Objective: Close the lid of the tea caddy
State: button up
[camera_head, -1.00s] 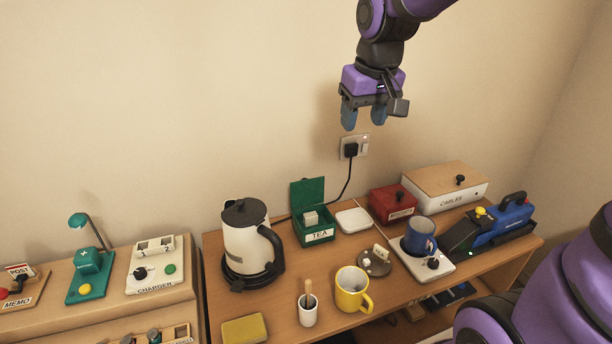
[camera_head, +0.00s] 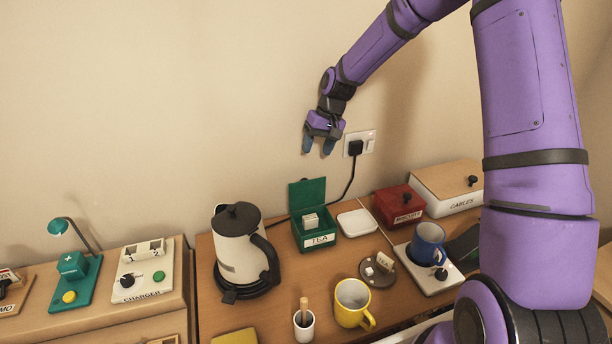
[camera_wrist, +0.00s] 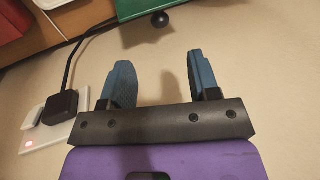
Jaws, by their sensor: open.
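The green tea caddy (camera_head: 318,242) stands on the desk near the wall, with a white "TEA" label on its front. Its green lid (camera_head: 307,194) stands up open at the back, near upright. A pale block (camera_head: 311,221) shows inside the box. My gripper (camera_head: 319,150) is open and empty, fingers pointing down, in the air above the caddy and near the wall. In the wrist view, my gripper (camera_wrist: 160,80) has its two blue fingers apart with nothing between them. Part of a green surface (camera_wrist: 140,8), likely the caddy's lid, shows at the top edge there.
A kettle (camera_head: 238,240) stands close left of the caddy, a white pad (camera_head: 357,222) and red box (camera_head: 399,203) to its right. A plug with cord (camera_head: 355,149) is in the wall socket beside my gripper. A yellow mug (camera_head: 352,300) stands in front.

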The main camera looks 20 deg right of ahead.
aim_at(306, 179)
jog(key=x, duration=1.1)
jog(key=shift+w+f, duration=0.25)
jog(key=shift+w, duration=0.1)
grip_shut()
